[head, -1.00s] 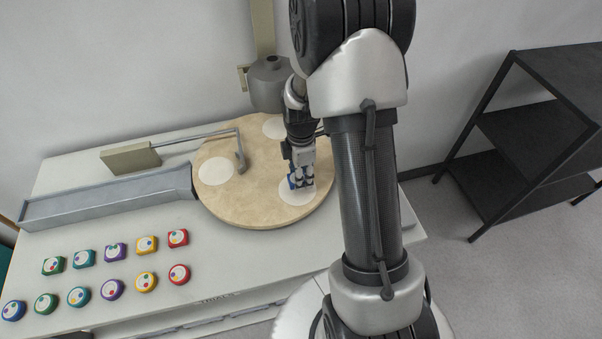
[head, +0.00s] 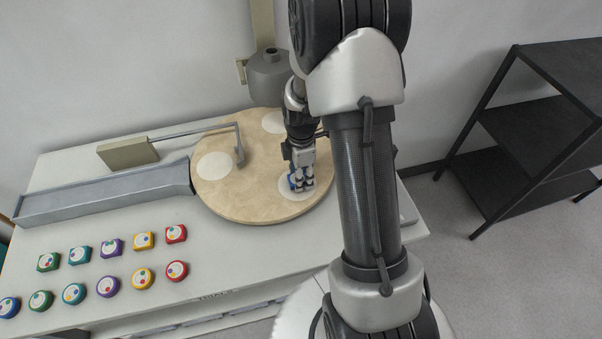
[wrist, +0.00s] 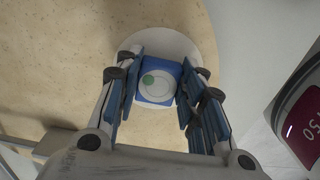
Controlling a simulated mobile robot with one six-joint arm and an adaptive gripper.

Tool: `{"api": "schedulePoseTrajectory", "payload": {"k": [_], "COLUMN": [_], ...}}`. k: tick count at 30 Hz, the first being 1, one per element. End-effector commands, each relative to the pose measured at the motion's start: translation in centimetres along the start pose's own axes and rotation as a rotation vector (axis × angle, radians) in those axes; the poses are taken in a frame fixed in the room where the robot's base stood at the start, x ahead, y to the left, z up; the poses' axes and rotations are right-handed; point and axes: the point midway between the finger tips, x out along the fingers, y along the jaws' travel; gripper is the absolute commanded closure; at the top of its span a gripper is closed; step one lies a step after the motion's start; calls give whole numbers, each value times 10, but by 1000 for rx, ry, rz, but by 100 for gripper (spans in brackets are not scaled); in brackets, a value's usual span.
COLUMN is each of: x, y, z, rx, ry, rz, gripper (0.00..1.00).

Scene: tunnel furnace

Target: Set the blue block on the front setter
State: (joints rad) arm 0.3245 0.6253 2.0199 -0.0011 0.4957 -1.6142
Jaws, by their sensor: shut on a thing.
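The blue block (wrist: 156,82) has a white round face with a green dot in the wrist view. It sits between the fingers of my gripper (wrist: 157,98), which is shut on it. In the head view my gripper (head: 301,182) points down over the front white setter (head: 296,191) on the round tan turntable (head: 242,207). The block is mostly hidden by the fingers there. In the wrist view the setter (wrist: 186,48) shows around and behind the block. I cannot tell whether the block touches it.
Another setter (head: 214,166) lies left and one (head: 275,122) at the back. A bent metal arm (head: 239,147) reaches over the turntable. A grey chute (head: 110,194) leads left. Several coloured blocks and round pieces stand in two rows at the front left. A dark shelf (head: 530,140) stands right.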

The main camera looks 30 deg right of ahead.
Motion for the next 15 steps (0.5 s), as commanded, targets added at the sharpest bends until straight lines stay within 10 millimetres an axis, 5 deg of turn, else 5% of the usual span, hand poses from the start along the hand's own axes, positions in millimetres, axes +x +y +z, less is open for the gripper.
{"api": "schedulePoseTrajectory", "payload": {"k": [15], "x": [3], "y": [0], "z": [0], "rx": [0], "ry": [0], "rz": [0], "gripper": [89]}}
